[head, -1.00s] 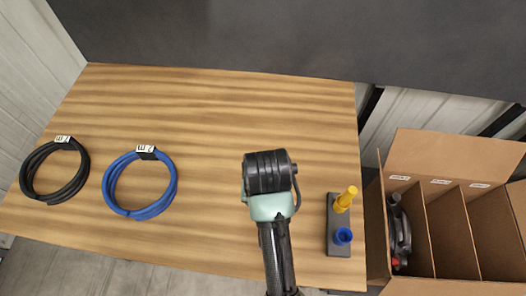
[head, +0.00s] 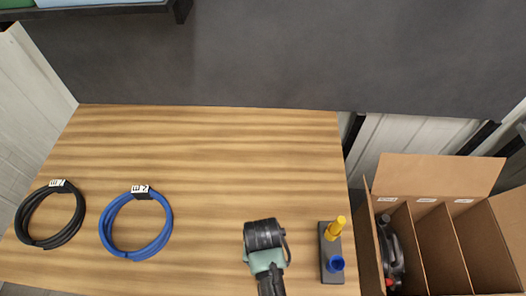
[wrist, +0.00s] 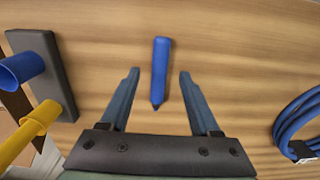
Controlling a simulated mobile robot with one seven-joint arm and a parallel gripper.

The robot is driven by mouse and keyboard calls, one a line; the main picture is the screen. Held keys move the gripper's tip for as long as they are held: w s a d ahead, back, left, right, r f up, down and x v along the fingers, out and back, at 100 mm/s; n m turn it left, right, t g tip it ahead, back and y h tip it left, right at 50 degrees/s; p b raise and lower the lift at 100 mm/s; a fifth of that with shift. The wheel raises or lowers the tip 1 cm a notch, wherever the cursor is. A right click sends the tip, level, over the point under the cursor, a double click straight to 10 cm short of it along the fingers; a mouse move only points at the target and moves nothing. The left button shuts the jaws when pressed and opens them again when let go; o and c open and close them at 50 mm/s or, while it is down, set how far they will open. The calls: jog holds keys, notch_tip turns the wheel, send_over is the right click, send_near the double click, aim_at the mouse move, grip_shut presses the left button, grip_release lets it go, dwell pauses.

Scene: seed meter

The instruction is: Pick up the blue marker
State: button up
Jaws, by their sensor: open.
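The blue marker (wrist: 160,70) lies on the wooden table in the wrist view, its dark pointed tip towards my wrist. My gripper (wrist: 160,75) is open and empty. In the wrist view its two fingers lie either side of the marker, with gaps on both sides. I cannot tell how far the fingertips are above the table. In the head view my gripper (head: 265,238) is over the table's front right part, seen from above. Its fingers and the marker are hidden there.
A dark block (head: 331,249) with a yellow piece (head: 336,227) and a blue cup (head: 336,264) stands just right of my gripper. Blue cable (head: 106,231) and black cable (head: 24,225) coils lie left. A divided cardboard box (head: 440,175) stands right. The table's back is clear.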

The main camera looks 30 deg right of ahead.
jog(key=shift+s+a+f, duration=0.1)
jog(key=shift+s+f, duration=0.1)
jog(key=shift+f, duration=1.45)
grip_shut()
